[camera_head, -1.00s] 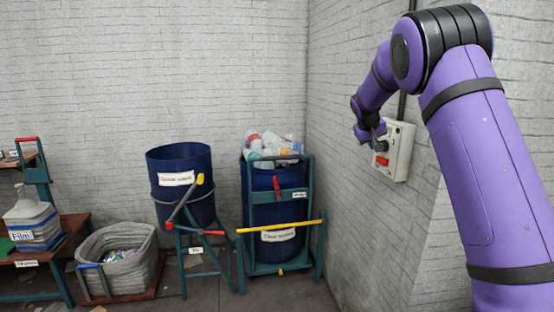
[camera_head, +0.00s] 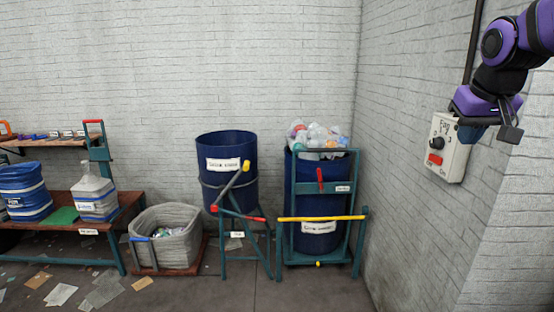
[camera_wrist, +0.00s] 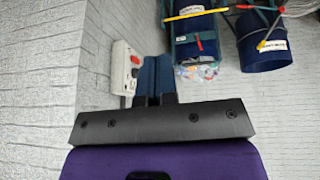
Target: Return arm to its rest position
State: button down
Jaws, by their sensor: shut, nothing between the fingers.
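My gripper (camera_head: 474,130) is at the right of the head view, in front of the wall and beside the upper right of the switch box. The wrist view shows its two blue fingers (camera_wrist: 153,76) together, with nothing between them. My purple arm is folded at the upper right. The pale switch box (camera_head: 449,147), with a black knob and a red button, is on the right wall. It also shows in the wrist view (camera_wrist: 124,70), left of the fingers. I cannot tell the exact gap between fingers and box.
A blue drum on a stand (camera_head: 226,150) and a caged drum heaped with clear plastic (camera_head: 319,205) stand by the back wall. A grey basket (camera_head: 166,249) and a shelf bench (camera_head: 126,202) are at left. Paper scraps (camera_head: 61,294) lie on the floor.

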jog(key=s+a+f, duration=0.3)
jog(key=s, duration=0.7)
jog(key=s+a+f+n+y, duration=0.1)
jog(key=s+a+f, duration=0.2)
jog(key=s, duration=0.8)
jog(key=shift+s+a, duration=0.15)
jog(key=shift+a, duration=0.25)
jog(key=c, duration=1.8)
grip_release()
